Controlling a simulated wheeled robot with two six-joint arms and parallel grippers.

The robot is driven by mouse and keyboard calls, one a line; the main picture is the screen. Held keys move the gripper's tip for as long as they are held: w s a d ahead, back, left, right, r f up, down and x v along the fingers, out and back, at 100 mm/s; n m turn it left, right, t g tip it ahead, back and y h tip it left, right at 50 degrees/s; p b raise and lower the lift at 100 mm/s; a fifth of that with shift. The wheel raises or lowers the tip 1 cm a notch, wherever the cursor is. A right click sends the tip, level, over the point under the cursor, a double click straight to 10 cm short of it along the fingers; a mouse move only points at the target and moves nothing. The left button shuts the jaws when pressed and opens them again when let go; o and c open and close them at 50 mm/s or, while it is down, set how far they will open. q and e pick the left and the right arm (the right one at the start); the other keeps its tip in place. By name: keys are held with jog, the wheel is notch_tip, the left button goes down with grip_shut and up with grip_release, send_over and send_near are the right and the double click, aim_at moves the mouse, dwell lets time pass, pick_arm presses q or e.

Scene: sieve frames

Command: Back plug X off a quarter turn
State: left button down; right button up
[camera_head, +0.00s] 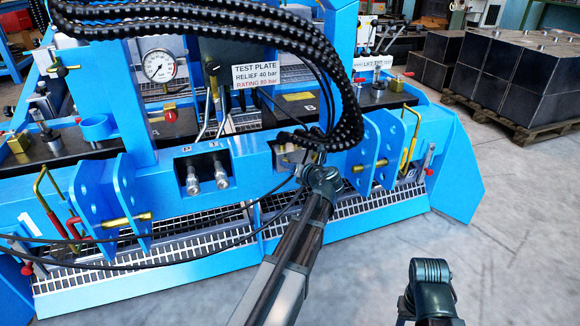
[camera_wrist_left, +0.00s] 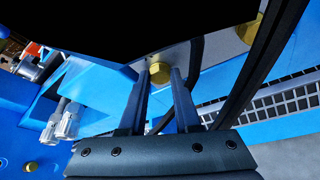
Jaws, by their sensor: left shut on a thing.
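A brass hex plug (camera_wrist_left: 158,72) sits in a grey metal block (camera_wrist_left: 196,52) in the left wrist view. My left gripper (camera_wrist_left: 160,80) has one finger on each side of this plug and is shut on it. I cannot read a letter that marks it as X. A second brass plug (camera_wrist_left: 248,28) sits farther right on the block. In the head view my left gripper (camera_head: 308,168) reaches the recess right of centre on the blue frame, and it and the black hoses hide the plug there. My right gripper is not in view; only a dark part of my arm shows at lower right.
Thick black hoses (camera_head: 345,75) hang close above my left gripper, and thin cables cross near it. Blue lugs (camera_head: 378,150) stand just to its right. Two metal couplings (camera_head: 220,175) sit in the recess to its left. A gauge (camera_head: 160,66) stands behind.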

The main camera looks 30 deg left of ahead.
pick_arm(q)
jog(key=shift+s+a+f+n+t+h+b, duration=0.15)
jog(key=shift+n+t+h+b, duration=0.8)
jog(key=shift+n, duration=1.1)
jog(key=shift+s+a+n+t+h+b, duration=0.1)
jog(key=shift+s+n+t+h+b, duration=0.35)
jog(key=shift+n+t, duration=1.2)
jog(key=shift+a+f+n+t+h+b, duration=0.25)
jog(key=shift+n+t+h, duration=0.6)
jog(key=shift+n, duration=1.55)
jog(key=shift+d+r, duration=0.1)
jog(key=shift+r, duration=0.05)
jog(key=c, duration=0.6)
grip_release()
